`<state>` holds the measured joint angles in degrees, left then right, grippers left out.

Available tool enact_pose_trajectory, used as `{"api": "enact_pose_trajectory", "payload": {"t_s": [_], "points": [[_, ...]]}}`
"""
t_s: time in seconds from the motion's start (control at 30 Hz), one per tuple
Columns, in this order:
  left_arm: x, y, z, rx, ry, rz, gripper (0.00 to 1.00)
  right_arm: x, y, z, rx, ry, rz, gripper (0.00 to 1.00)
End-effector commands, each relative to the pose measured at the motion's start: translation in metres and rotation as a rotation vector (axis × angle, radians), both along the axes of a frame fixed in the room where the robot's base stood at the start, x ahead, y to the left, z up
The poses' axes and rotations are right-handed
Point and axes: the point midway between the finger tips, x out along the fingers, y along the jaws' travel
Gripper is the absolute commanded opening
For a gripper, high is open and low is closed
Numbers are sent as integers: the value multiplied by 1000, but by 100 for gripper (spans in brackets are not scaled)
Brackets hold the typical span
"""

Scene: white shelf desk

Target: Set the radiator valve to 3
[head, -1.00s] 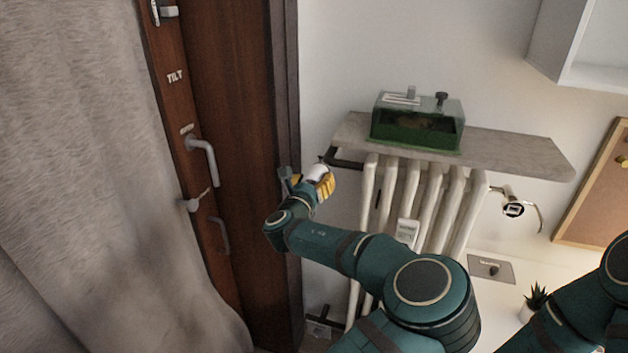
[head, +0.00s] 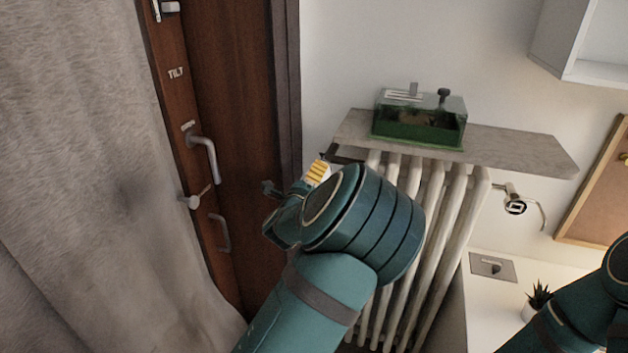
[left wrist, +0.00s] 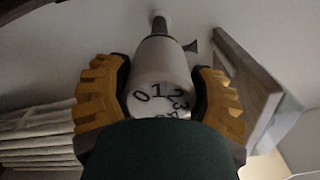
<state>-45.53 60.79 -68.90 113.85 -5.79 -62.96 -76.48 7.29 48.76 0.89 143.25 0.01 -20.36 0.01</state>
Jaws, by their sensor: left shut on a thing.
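The white radiator valve knob (left wrist: 160,82) shows in the left wrist view, with black digits 0, 1, 2, 3 on its end face and lower marks partly cut off. I cannot see an index mark. My left gripper (left wrist: 160,100) has ribbed yellow fingers on both sides of the knob and is shut on it. In the head view the left gripper (head: 317,173) is at the radiator's upper left, and my own arm hides most of it and the knob. The cream radiator (head: 447,210) stands below a shelf. My right gripper is out of view.
A stone shelf (head: 515,150) above the radiator carries a green glass-topped box (head: 418,120). The wooden door frame (head: 287,80) and a door handle (head: 205,155) are close on the left. A desk (head: 490,310) with a small plant (head: 538,298) is at right.

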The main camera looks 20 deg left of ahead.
Motion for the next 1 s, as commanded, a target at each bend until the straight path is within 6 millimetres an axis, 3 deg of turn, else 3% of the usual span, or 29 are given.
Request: {"api": "enact_pose_trajectory", "payload": {"t_s": [0.4,0.97,1.0], "points": [[-1,-1,-4,-193,16,-1,26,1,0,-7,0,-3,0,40],[-1,-1,-5,-219,17,0,26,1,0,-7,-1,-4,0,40],[-1,-1,-5,-219,17,0,75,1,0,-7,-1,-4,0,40]]}}
